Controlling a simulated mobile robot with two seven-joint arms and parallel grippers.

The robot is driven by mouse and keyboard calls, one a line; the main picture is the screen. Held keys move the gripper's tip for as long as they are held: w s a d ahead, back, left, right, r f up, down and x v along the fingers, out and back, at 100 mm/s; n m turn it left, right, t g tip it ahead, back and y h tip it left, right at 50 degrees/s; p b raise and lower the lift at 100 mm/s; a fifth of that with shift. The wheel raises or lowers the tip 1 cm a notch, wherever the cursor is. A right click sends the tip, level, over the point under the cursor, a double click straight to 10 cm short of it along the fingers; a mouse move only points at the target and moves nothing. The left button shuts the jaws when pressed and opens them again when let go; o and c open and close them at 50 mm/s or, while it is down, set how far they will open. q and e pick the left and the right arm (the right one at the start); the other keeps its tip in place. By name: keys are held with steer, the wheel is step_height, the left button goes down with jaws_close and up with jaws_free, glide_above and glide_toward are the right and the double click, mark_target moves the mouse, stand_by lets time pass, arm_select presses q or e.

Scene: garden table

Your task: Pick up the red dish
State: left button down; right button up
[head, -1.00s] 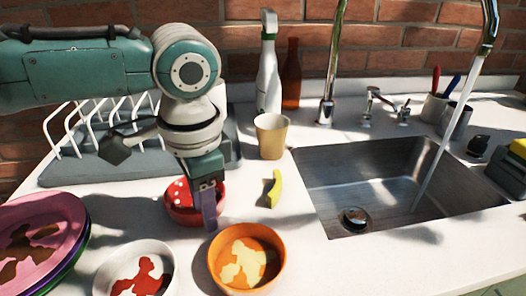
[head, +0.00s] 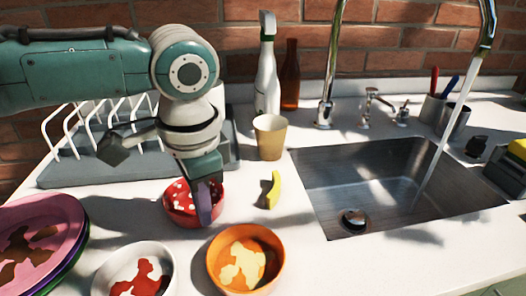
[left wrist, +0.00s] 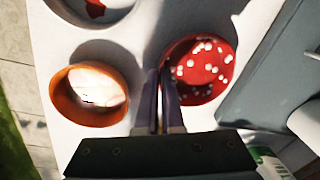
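The red dish (head: 178,207), a small round bowl with white spots inside, stands on the counter in front of the dish rack. It also shows right of the fingers in the left wrist view (left wrist: 203,68). My left gripper (head: 205,205) points down at the dish's near right side and hides part of it. In the left wrist view its two fingers (left wrist: 160,85) are close together, with the dish's rim between their tips; it looks shut on that rim. The dish appears to rest on the counter. My right gripper is in neither view.
An orange bowl (head: 214,262) and a white bowl (head: 103,272) stand nearer the front. Stacked plates (head: 70,215) lie at left, the dish rack (head: 60,172) behind.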

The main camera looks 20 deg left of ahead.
arm_select(q)
steer(key=shift+r, duration=0.1)
stand_by(0.8)
steer(key=shift+r, duration=0.3)
step_height(320, 180, up, 19)
steer(key=p, duration=0.2)
steer(key=shift+r, duration=0.1)
stand_by(0.5)
